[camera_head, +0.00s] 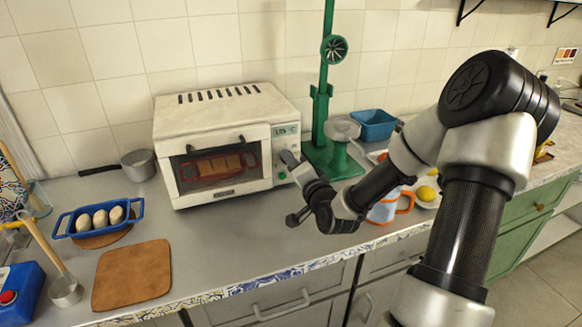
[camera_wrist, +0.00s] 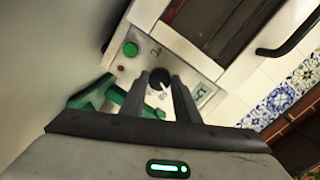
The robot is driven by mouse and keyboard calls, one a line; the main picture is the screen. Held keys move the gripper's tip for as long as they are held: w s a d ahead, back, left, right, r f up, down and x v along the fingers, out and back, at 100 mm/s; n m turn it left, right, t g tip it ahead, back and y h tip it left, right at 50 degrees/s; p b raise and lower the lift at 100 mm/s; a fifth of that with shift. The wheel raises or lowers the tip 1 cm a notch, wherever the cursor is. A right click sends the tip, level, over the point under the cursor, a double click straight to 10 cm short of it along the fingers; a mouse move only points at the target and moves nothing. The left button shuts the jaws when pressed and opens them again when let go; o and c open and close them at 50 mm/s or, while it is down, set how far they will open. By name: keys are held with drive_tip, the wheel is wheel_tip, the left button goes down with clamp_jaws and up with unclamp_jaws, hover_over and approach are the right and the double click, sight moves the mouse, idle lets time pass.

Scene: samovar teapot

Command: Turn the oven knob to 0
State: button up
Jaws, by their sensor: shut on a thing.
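The white toaster oven (camera_head: 285,150) stands on the counter against the tiled wall, with its glass door closed and reddish-brown food visible inside. Its control panel is on the right side, and in the wrist view the panel (camera_wrist: 190,55) shows a green button (camera_wrist: 131,48) and a small display. The black oven knob (camera_wrist: 160,74) has a white pointer mark and sits between my fingertips. My gripper (camera_wrist: 160,80) is shut on the knob. In the head view my gripper (camera_head: 291,162) reaches the panel and hides the knob.
A green stand (camera_head: 321,110) is close at the oven's right, with a blue bin (camera_head: 375,124) behind. An orange-handled mug (camera_head: 383,208) is near my arm. A blue tray with eggs (camera_head: 64,226), a wooden board (camera_head: 132,275) and a pot (camera_head: 139,165) are left. The counter before the oven is clear.

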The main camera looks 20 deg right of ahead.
drive_tip(key=shift+n+h+b, duration=0.3)
drive_tip(key=shift+n+b, duration=0.8)
drive_tip(key=shift+n, duration=0.6)
drive_tip(key=o, duration=1)
drive_tip(key=shift+o, duration=0.2)
